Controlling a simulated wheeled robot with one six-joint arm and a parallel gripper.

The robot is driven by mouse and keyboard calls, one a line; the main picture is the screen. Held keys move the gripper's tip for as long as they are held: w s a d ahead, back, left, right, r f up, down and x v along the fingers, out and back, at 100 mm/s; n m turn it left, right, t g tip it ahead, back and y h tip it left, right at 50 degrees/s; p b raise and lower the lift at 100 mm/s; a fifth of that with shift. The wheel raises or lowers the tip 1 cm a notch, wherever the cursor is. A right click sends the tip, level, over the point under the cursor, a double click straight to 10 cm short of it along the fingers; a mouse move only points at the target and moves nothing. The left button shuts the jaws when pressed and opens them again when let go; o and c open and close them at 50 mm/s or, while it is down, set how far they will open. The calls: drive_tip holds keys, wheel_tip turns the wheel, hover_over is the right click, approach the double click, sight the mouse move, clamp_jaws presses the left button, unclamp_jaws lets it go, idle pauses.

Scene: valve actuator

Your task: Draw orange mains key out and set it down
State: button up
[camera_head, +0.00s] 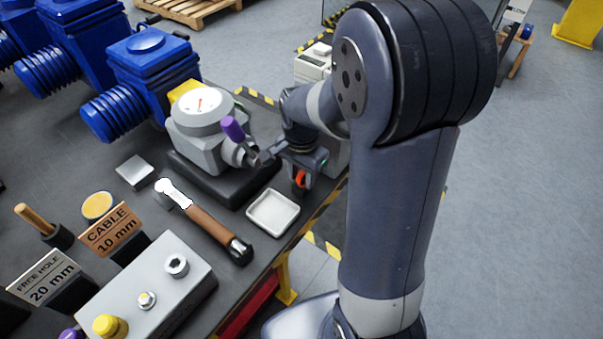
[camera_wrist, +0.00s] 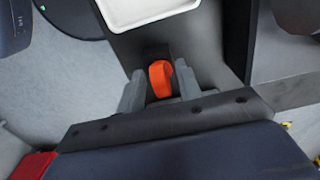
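The orange key (camera_wrist: 161,77) sits between the two fingers of my gripper (camera_wrist: 159,84) in the wrist view. The fingers flank it closely on both sides; I cannot tell whether they press on it. In the head view, the orange key (camera_head: 300,179) shows below the end of my gripper (camera_head: 301,181), near the table's edge, right of the white tray. A dark part lies just beyond the key in the wrist view. The key's lower end and whatever it sits in are hidden.
The empty white tray (camera_head: 272,212) lies beside the key; it also shows in the wrist view (camera_wrist: 150,22). A grey valve actuator (camera_head: 205,130) with a purple knob stands behind. A hammer (camera_head: 208,222) and a grey block (camera_head: 146,290) lie to the left.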

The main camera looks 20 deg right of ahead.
sight(302, 174)
drive_tip(key=shift+o, duration=0.5)
drive_tip(key=shift+r, duration=0.15)
drive_tip(key=shift+r, duration=0.35)
wheel_tip(302, 174, up, 10)
drive_tip(key=shift+f, duration=0.1)
